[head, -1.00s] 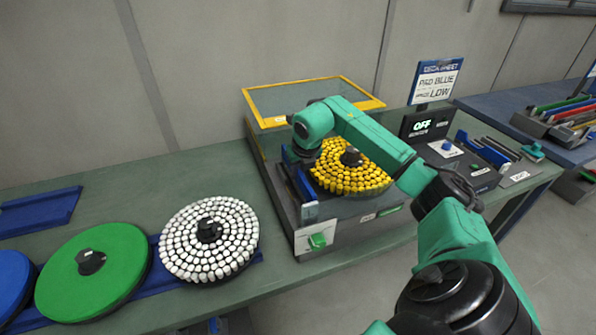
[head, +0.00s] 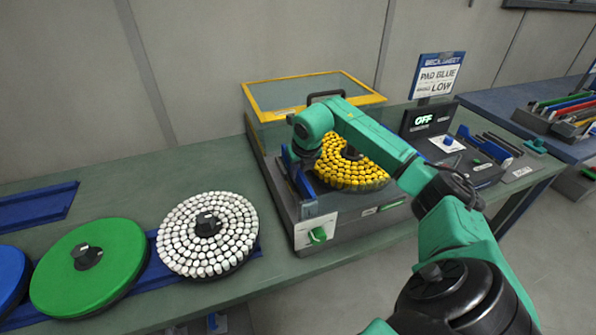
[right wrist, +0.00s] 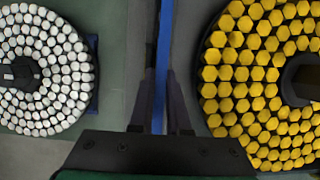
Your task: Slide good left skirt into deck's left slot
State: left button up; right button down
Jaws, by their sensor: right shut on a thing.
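A blue strip, the left skirt (right wrist: 163,70), stands edge-on between the fingers of my right gripper (right wrist: 160,95) in the right wrist view. The gripper is shut on it. In the head view the blue skirt (head: 304,185) shows in part beside the left edge of the yellow-topped disc, below my right wrist. The grey deck (head: 352,226) holds this disc of yellow pieces (head: 355,172). The left slot is hidden, and I cannot tell whether the skirt sits in it. My left gripper is not in view.
A disc of white pieces (head: 185,250), a green disc (head: 115,245) and a blue disc (head: 10,280) lie left of the deck. A yellow-framed clear cover (head: 330,78) stands behind it. A sign (head: 437,78) and an OFF display (head: 425,119) stand right.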

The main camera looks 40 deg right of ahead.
jog(key=c, duration=0.8)
grip_release()
jog(key=shift+f, duration=0.1)
jog(key=b+v, duration=0.1)
jog(key=v, duration=1.3)
jog(key=shift+r+b, duration=0.3)
jog(key=shift+a, duration=0.1)
